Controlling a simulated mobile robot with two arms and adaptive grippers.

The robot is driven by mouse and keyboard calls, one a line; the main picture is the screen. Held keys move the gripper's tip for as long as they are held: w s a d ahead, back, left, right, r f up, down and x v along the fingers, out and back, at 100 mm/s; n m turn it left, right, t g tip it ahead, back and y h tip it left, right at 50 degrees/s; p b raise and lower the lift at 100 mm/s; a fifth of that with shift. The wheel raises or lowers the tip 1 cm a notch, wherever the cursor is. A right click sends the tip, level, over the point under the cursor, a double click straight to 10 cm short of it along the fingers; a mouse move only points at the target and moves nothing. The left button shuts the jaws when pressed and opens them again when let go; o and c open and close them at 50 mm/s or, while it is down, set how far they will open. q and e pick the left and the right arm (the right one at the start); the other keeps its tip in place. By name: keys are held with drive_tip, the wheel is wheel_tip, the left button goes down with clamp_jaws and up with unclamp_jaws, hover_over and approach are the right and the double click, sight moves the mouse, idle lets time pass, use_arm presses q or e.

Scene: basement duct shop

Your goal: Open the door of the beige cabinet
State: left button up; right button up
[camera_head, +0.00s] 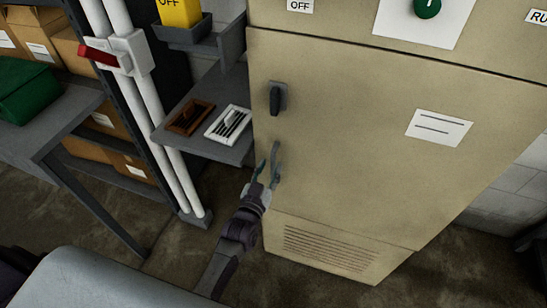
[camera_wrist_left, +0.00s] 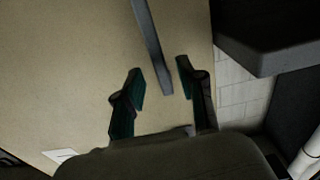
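The beige cabinet (camera_head: 350,130) fills the right half of the head view. Its large front door is shut, with a black latch (camera_head: 276,97) near its left edge. My left gripper (camera_head: 267,168) is below the latch, close to the door's left edge. In the left wrist view, my left gripper's fingers (camera_wrist_left: 160,74) are apart. A grey bar-shaped handle (camera_wrist_left: 149,40) reaches between them, with gaps visible on both sides. In the head view, the fingers partly overlap the handle area, so contact is unclear there. My right gripper is not in view.
A grey shelf (camera_head: 205,147) with a brown and a white vent grille stands left of the cabinet. White pipes (camera_head: 165,120) with a red lever run beside it. A workbench (camera_head: 68,112) with a green case is at left. Floor in front of the cabinet is clear.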

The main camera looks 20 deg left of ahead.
sight(272, 162)
use_arm(q)
drive_tip(key=shift+w, duration=1.85)
clamp_jaws()
